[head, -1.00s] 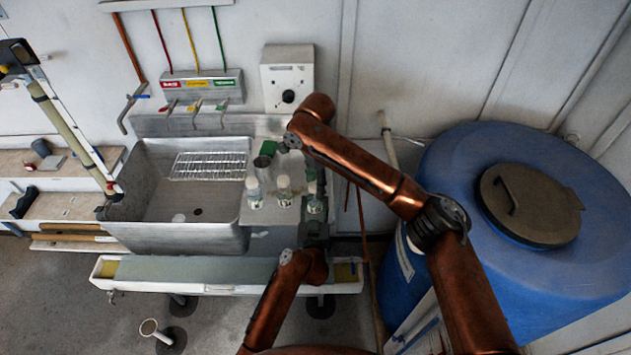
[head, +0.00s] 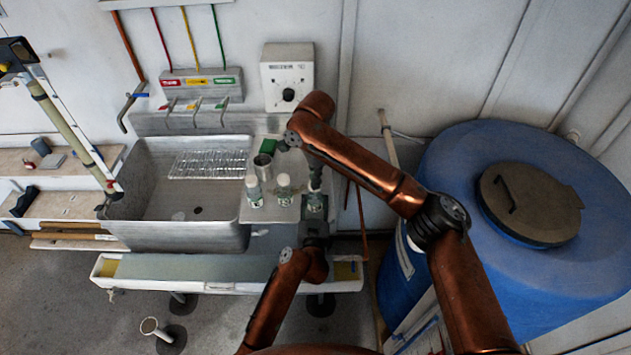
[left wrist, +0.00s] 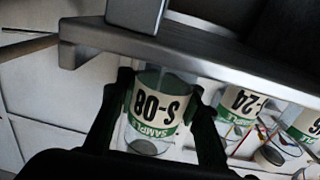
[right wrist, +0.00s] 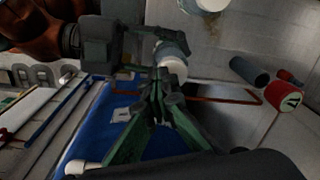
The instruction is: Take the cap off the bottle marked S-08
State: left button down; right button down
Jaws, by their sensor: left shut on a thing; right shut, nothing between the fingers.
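The bottle marked S-08 (left wrist: 160,105) fills the middle of the left wrist view, its label upside down in that picture. The fingers of my left gripper (left wrist: 160,92) lie on both sides of it and are shut on it. In the head view this bottle (head: 315,203) stands upright at the right end of the row. My right gripper (right wrist: 158,94) is shut and empty, its tips close to the pale top (right wrist: 173,68) of the held bottle. I cannot tell whether they touch, or whether that top is the cap.
Two white-capped bottles, one at the left (head: 254,192) and one in the middle (head: 284,190), stand beside it on the sink's drainboard. A metal cup (head: 262,168) and green box (head: 269,146) stand behind them. The sink (head: 180,240) lies left, a blue tank (head: 450,165) right.

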pick_arm(q)
jog(key=c, duration=1.2)
grip_release()
jog(key=shift+c, duration=0.2)
jog(key=shift+s, duration=0.1)
